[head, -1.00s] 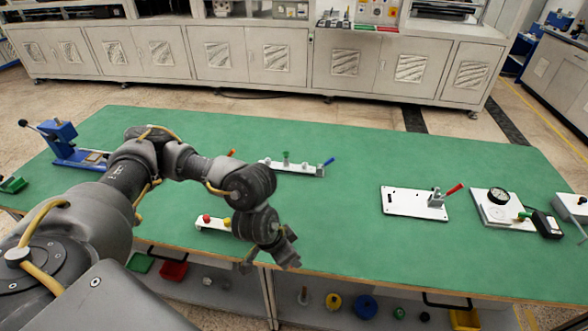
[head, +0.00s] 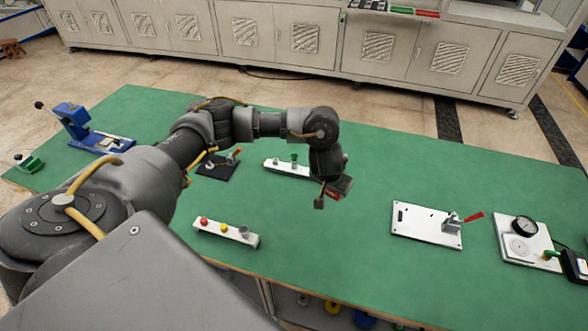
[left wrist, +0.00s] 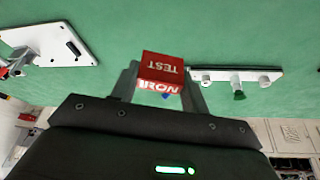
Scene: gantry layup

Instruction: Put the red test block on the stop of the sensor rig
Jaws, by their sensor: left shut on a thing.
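My left gripper (head: 328,195) is shut on the red test block (head: 333,194), held above the green table right of its middle. In the left wrist view the red block (left wrist: 160,67) sits between the two fingers, with "TEST" and "IRON" lettering facing the camera. A narrow white rail (head: 285,168) with a green knob and small posts lies behind and left of the gripper; my arm hides its right end. It also shows in the left wrist view (left wrist: 250,77), apart from the block. I cannot tell for sure whether this rail is the sensor rig. My right gripper is out of view.
A white plate with a red-handled clamp (head: 427,223) and a gauge plate (head: 520,250) stand at the right. A white button bar (head: 225,232) is near the front edge, a black plate (head: 217,167) behind it. A blue press (head: 80,125) stands far left.

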